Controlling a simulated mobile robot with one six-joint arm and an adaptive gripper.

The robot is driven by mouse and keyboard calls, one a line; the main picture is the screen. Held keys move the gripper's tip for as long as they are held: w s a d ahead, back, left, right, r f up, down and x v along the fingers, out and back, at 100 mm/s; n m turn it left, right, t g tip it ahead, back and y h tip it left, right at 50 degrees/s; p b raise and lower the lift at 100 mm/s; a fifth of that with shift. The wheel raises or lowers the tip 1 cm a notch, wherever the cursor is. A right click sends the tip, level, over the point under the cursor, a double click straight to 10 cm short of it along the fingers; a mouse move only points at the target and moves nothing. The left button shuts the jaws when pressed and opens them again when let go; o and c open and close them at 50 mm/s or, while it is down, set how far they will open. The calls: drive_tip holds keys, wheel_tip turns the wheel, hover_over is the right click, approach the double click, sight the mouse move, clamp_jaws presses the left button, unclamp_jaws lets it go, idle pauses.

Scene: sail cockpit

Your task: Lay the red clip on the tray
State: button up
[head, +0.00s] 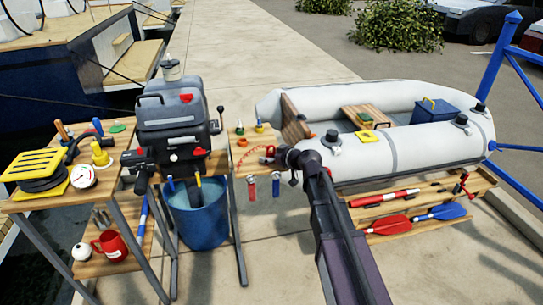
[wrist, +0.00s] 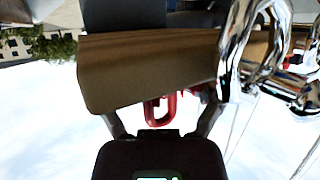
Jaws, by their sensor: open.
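A red clip, shaped like a loop, shows in the wrist view (wrist: 172,107), below the edge of a wooden board in the picture. My gripper (wrist: 160,122) is open, with one finger on each side of the clip. I cannot tell whether a finger touches it. In the head view, a red piece (head: 269,151) with a red coiled cord lies on a small wooden table (head: 241,139), close to my gripper (head: 284,155). My arm hides part of the fingers there. I cannot clearly make out a tray.
An outboard motor (head: 175,125) stands above a blue bucket (head: 200,213), left of the small table. A white inflatable boat (head: 390,150) lies to the right. A low bench (head: 410,210) holds flares and paddles. A chrome bar (wrist: 240,50) stands close to my gripper's right in the wrist view.

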drive_tip(key=shift+r, duration=0.15)
drive_tip(key=p+v, duration=0.4)
drive_tip(key=v, duration=0.8)
drive_tip(key=shift+p, duration=0.3)
drive_tip(key=s+d+f+m+g+h, duration=0.4)
drive_tip(key=s+d, duration=0.3)
drive_tip(key=s, duration=0.2)
drive_tip(key=s+d+f+m+g+h, duration=0.5)
drive_tip(key=s+d+f+h, duration=0.1)
drive_tip(key=s, duration=0.3)
drive_tip(key=shift+d+f, duration=0.45)
drive_tip(key=shift+f, duration=0.35)
wheel_tip(320, 180, up, 16)
drive_tip(key=p, duration=1.6)
